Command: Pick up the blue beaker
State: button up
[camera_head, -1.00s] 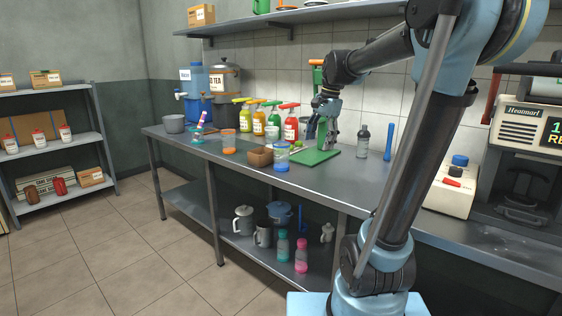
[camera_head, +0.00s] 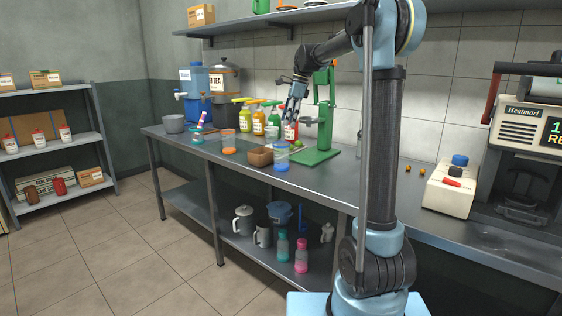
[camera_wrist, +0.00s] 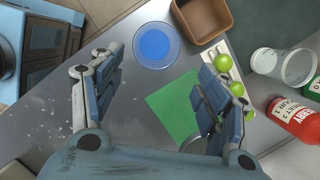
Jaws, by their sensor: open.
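The blue beaker (camera_head: 282,157), a clear cup with blue in it, stands upright near the front edge of the steel counter, right of a brown bowl (camera_head: 260,157). In the wrist view the beaker (camera_wrist: 156,45) is seen from above, ahead of the fingers and apart from them. My gripper (camera_head: 292,112) hangs above the counter, higher than the beaker and in front of the sauce bottles. In the wrist view my gripper (camera_wrist: 163,70) is open, its two fingers wide apart with nothing between them.
A green press (camera_head: 322,135) stands right behind the beaker. In the wrist view the brown bowl (camera_wrist: 203,15), green limes (camera_wrist: 223,62) and a red bottle (camera_wrist: 292,120) are at the right. An orange cup (camera_head: 228,141) stands farther left. Bare counter lies left of the beaker in the wrist view.

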send_near(279, 154)
jog(key=w+a+f, duration=0.1)
jog(key=w+f, duration=0.3)
jog(key=f, duration=0.1)
jog(key=shift+s+x, duration=0.15)
jog(key=shift+x, duration=1.35)
jog(key=shift+s+x, duration=0.15)
jog(key=shift+x, duration=1.4)
jog(key=shift+a+r, duration=0.1)
jog(key=shift+a, duration=0.1)
jog(key=shift+c, duration=0.6)
jog(key=c, duration=0.8)
